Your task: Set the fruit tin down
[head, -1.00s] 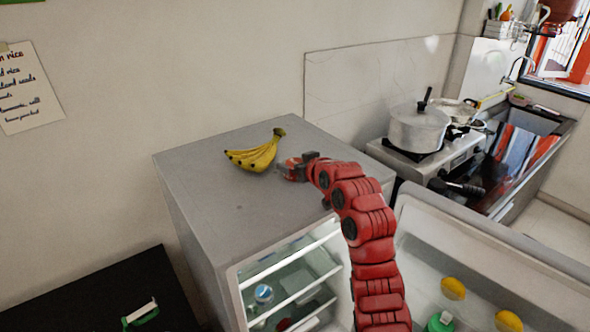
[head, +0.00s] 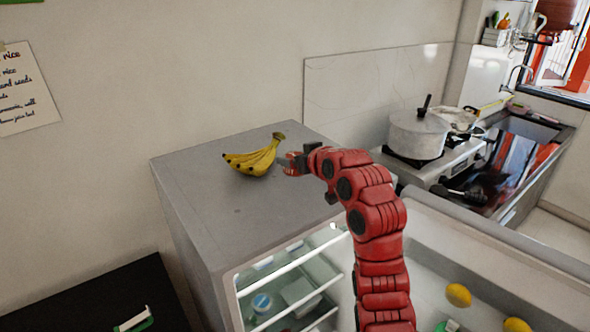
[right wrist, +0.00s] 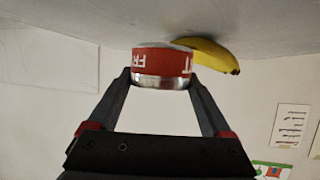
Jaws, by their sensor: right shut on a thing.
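My right gripper (head: 287,164) reaches over the top of the grey fridge (head: 215,205), just right of the bananas. It is shut on the fruit tin, a short round tin with a red label and white letters, which shows in the right wrist view (right wrist: 161,64) between the two fingers (right wrist: 160,78). In that view the tin is against or very close to the fridge top (right wrist: 70,18); I cannot tell whether it touches. In the head view the tin is small and mostly hidden by the gripper. My left gripper is not in view.
Yellow bananas (head: 254,160) lie on the fridge top close beside the tin, also in the right wrist view (right wrist: 215,56). The front of the fridge top is clear. The fridge door (head: 480,240) stands open, and a pot (head: 417,135) is on the stove behind.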

